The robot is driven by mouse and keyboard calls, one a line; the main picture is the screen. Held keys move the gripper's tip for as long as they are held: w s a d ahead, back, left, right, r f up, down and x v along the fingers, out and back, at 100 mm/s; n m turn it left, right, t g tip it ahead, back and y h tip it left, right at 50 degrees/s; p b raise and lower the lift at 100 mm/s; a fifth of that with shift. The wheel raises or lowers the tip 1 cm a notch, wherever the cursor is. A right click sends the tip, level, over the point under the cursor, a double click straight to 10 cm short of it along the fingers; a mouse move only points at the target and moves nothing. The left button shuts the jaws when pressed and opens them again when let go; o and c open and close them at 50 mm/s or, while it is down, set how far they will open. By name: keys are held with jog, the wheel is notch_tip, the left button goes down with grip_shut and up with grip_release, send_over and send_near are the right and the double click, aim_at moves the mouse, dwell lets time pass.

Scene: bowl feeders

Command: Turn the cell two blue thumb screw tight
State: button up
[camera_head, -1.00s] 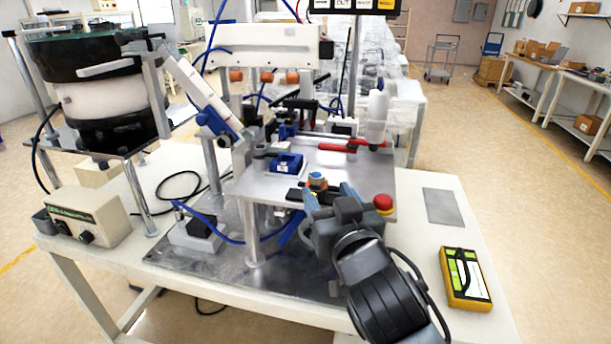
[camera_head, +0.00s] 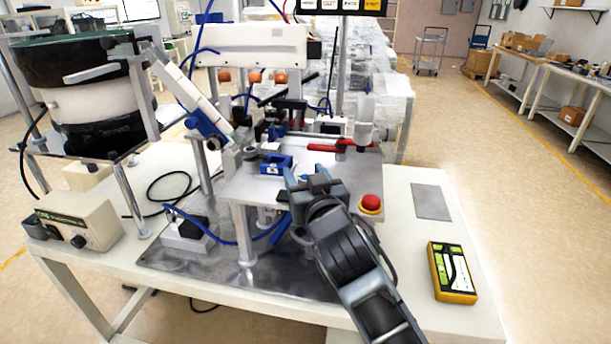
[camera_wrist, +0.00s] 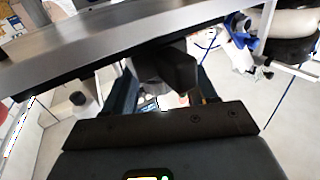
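My gripper (camera_head: 307,180) is at the front edge of the raised metal plate (camera_head: 345,170), left of the red button. In the wrist view my gripper (camera_wrist: 165,95) shows its two fingers apart, with a dark grey block (camera_wrist: 178,70) in the space between them. I cannot tell whether they touch it. I cannot make out the blue thumb screw; it may be hidden behind my gripper in the head view. A blue fixture block (camera_head: 276,164) sits on the plate just behind and left of my gripper.
A red stop button (camera_head: 371,203) is close to the right of my gripper. The bowl feeder (camera_head: 85,95) and a control box (camera_head: 80,218) are at left.

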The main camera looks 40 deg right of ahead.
jog(key=c, duration=0.9)
jog(key=shift+o, duration=0.2)
jog(key=h+b, duration=0.1)
jog(key=b, duration=0.1)
jog(key=shift+f+m+g+b, duration=0.25)
jog(key=shift+m+g+b, duration=0.15)
jog(key=shift+h+b, duration=0.3)
jog(key=shift+b, duration=0.45)
jog(key=m+g+h+b, duration=0.2)
jog(key=b, duration=0.1)
jog(key=shift+a+b, duration=0.1)
jog(key=shift+b, duration=0.3)
jog(key=m+g+h+b, duration=0.2)
jog(key=m+g+b, duration=0.1)
jog(key=b, duration=0.1)
jog(key=shift+h, duration=0.4)
jog(key=shift+r+m+g+h+b, duration=0.2)
jog(key=shift+m+g+h+b, duration=0.85)
jog(key=shift+g, duration=0.85)
jog(key=shift+s+m+g, duration=0.1)
jog(key=shift+m+g, duration=0.2)
jog(key=shift+m, duration=0.05)
